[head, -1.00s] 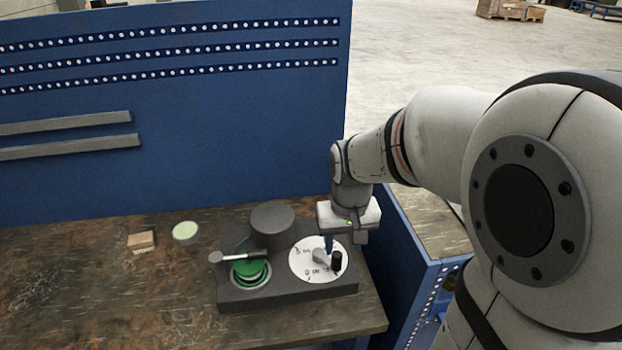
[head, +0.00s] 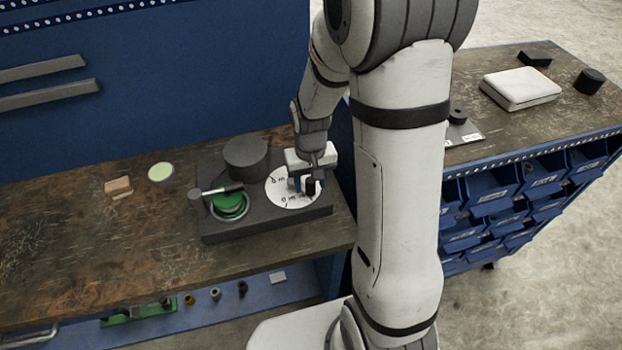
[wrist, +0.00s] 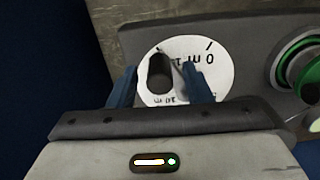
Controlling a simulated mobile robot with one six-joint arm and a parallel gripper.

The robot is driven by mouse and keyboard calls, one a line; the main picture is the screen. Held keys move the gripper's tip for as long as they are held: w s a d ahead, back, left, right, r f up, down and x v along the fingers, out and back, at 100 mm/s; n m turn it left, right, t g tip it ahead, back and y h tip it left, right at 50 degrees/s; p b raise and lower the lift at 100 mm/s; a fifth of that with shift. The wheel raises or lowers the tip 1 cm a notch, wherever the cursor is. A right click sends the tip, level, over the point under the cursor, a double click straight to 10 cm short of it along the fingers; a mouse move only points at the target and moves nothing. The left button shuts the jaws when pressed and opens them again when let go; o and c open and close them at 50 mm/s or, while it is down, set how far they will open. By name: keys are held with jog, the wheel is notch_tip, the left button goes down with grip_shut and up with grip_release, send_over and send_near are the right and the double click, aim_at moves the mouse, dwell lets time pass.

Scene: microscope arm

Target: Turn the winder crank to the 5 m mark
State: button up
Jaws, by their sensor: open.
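The winder (head: 222,222) is a dark grey block on the bench. Its white dial disc (head: 281,198) has black marks; in the wrist view, 0 m shows at upper right and what looks like 10 m at the bottom. The 5 m mark cannot be made out. The crank's upright black knob (head: 311,187) stands over the disc's right part. My gripper (head: 305,184) is open and low over the dial. In the wrist view its two blue fingers (wrist: 160,88) stand on either side of the knob (wrist: 159,72). Contact cannot be told; the crank arm is mostly hidden.
A wooden block (head: 118,187) and a pale green disc (head: 161,172) lie left on the bench. A blue panel (head: 150,85) rises behind.

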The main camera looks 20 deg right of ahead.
jog(key=shift+c, duration=0.3)
grip_shut()
dwell(0.4)
